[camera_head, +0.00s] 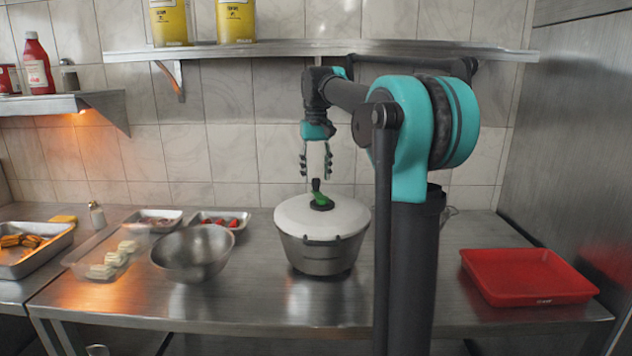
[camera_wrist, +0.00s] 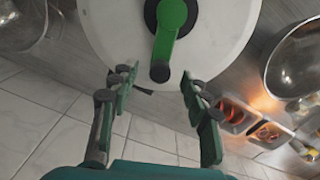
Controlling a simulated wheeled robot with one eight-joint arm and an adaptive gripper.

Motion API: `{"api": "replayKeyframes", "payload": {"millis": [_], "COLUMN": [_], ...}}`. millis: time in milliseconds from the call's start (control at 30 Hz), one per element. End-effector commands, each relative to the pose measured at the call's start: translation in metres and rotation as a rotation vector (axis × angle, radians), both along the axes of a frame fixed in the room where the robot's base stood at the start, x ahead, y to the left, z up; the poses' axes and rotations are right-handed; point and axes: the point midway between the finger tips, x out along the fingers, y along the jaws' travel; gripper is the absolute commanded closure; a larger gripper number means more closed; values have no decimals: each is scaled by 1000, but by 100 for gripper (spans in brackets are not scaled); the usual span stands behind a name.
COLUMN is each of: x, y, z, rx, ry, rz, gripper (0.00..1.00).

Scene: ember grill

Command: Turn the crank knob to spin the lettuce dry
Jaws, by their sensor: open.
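The salad spinner (camera_head: 325,258) stands on the steel counter, a grey pot with a white lid (camera_head: 290,212). A green crank (camera_head: 321,198) with an upright black knob (camera_head: 316,185) sits on top of the lid. In the wrist view the crank (camera_wrist: 170,32) points toward my gripper, and its dark knob (camera_wrist: 160,71) lies at its end. My gripper (camera_head: 316,178) is above the lid, pointing down. Its two fingers (camera_wrist: 158,77) are apart, with the knob close to the gap between their tips. The head view cannot show clearly whether the fingers touch the knob.
A steel bowl (camera_head: 193,262) stands left of the spinner, with small food trays (camera_head: 233,215) behind it. A red tray (camera_head: 527,287) lies at the right. A shelf (camera_head: 300,50) with yellow cans (camera_head: 235,20) runs above. Counter between spinner and red tray is partly hidden by my arm.

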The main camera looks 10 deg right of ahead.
Motion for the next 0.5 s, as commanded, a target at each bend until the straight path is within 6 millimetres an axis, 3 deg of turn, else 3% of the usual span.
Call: {"api": "replayKeyframes", "payload": {"millis": [200, 500], "x": [0, 0], "y": [0, 0], "z": [-22, -28], "rx": [0, 0], "ry": [0, 0], "rz": [0, 0], "gripper": [53, 53]}}
